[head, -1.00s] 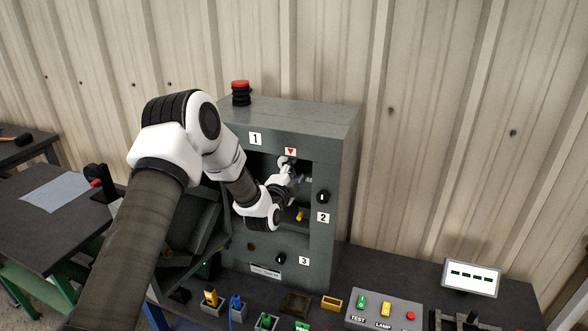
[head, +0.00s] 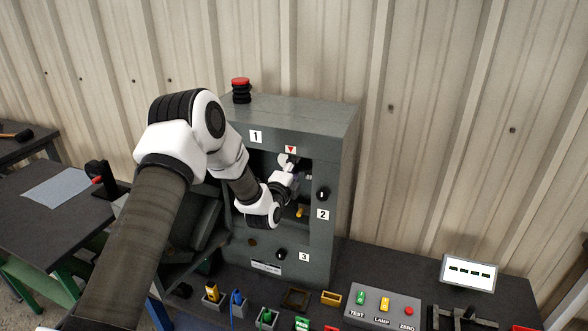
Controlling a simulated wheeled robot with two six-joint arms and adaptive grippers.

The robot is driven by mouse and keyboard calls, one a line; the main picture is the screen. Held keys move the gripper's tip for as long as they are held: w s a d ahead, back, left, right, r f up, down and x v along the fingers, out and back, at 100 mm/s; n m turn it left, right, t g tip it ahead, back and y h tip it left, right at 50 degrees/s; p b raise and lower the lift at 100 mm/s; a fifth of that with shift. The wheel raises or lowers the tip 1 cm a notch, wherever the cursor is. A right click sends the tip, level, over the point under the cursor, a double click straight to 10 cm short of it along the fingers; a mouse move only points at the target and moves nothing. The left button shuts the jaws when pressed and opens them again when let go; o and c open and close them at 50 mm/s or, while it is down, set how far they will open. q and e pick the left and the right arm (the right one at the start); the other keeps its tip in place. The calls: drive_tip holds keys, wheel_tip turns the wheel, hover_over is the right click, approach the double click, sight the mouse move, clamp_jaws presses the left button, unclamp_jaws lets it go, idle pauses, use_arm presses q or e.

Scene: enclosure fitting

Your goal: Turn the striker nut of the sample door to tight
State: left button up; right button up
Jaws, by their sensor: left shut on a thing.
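The grey enclosure (head: 300,118) stands on the dark bench, with labels 1, 2 and 3 on its front. A dark door (head: 205,235) hangs open at its left side. My left arm comes in from the left and reaches into the opening. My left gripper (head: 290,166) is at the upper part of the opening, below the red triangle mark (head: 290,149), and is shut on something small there. The striker nut cannot be made out, as the gripper and wrist cover that spot. My right gripper is not in view.
A black knob (head: 323,194) is by label 2. A red-topped stack (head: 240,90) stands on the enclosure. A side table (head: 50,215) is at left.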

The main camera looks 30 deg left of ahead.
use_arm(q)
drive_tip(key=shift+f, duration=0.1)
drive_tip(key=o, duration=1.1)
drive_tip(key=shift+o, duration=0.2)
drive_tip(key=shift+s, duration=0.1)
drive_tip(key=v, duration=1.1)
drive_tip(key=shift+s, duration=0.35)
drive_tip(key=shift+f, duration=0.1)
